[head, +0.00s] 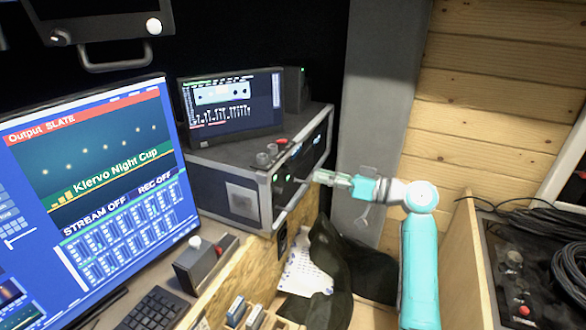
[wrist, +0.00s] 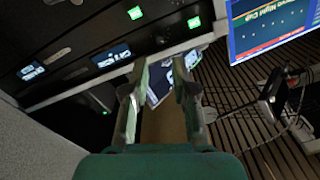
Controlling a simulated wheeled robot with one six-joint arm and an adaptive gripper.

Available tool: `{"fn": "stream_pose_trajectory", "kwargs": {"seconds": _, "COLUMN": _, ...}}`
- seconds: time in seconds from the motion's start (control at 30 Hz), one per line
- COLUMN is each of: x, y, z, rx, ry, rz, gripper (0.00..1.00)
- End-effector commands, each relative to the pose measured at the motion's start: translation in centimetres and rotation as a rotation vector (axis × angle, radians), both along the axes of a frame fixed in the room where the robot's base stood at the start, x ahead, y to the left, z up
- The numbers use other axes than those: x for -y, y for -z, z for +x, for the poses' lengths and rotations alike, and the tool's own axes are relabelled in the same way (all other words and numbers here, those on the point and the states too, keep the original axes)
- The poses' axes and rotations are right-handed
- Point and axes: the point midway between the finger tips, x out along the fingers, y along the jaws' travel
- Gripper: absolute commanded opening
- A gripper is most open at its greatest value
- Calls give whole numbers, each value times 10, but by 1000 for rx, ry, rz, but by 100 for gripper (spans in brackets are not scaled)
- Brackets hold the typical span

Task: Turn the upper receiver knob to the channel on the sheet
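The receiver rack (head: 308,160) is a dark case with metal edges. Its front faces my gripper, and small green lights show on it. In the wrist view the receiver front (wrist: 75,40) fills the upper left, with lit displays (wrist: 110,58) and green-lit squares. I cannot tell which part is the upper knob or where it points. My gripper (head: 318,178) is close to the rack front in the head view. In the wrist view its two fingers (wrist: 160,78) are apart with nothing between them. A white sheet (head: 303,272) hangs below the rack; its writing is too small to read.
A large monitor (head: 95,180) and a button box (head: 205,262) stand to the left. A small screen (head: 232,105) sits on the rack. Dark cloth (head: 350,262) hangs beside the sheet. Cables (head: 545,225) and an equipment case lie at right behind a wooden panel (head: 458,260).

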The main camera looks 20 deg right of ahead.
Motion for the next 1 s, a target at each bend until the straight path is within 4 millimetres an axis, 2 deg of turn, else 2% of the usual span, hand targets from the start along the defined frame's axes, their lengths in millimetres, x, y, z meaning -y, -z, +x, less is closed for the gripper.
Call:
{"fn": "stream_pose_trajectory", "kwargs": {"seconds": 0.2, "x": -30, "y": -1, "z": 29, "rx": 1, "ry": -2, "rz": 1, "gripper": 27}}
{"fn": "stream_pose_trajectory", "kwargs": {"seconds": 0.4, "x": -50, "y": 0, "z": 49, "rx": -1, "ry": -1, "rz": 0, "gripper": 27}}
{"fn": "stream_pose_trajectory", "kwargs": {"seconds": 0.6, "x": -60, "y": 0, "z": 60, "rx": 1, "ry": 0, "rz": 1, "gripper": 27}}
{"fn": "stream_pose_trajectory", "kwargs": {"seconds": 0.9, "x": -62, "y": 0, "z": 61, "rx": 0, "ry": 1, "rz": 1, "gripper": 27}}
{"fn": "stream_pose_trajectory", "kwargs": {"seconds": 0.93, "x": -62, "y": 0, "z": 61, "rx": 0, "ry": 1, "rz": 1, "gripper": 24}}
{"fn": "stream_pose_trajectory", "kwargs": {"seconds": 1.0, "x": -61, "y": 0, "z": 61, "rx": 0, "ry": 1, "rz": 1, "gripper": 7}}
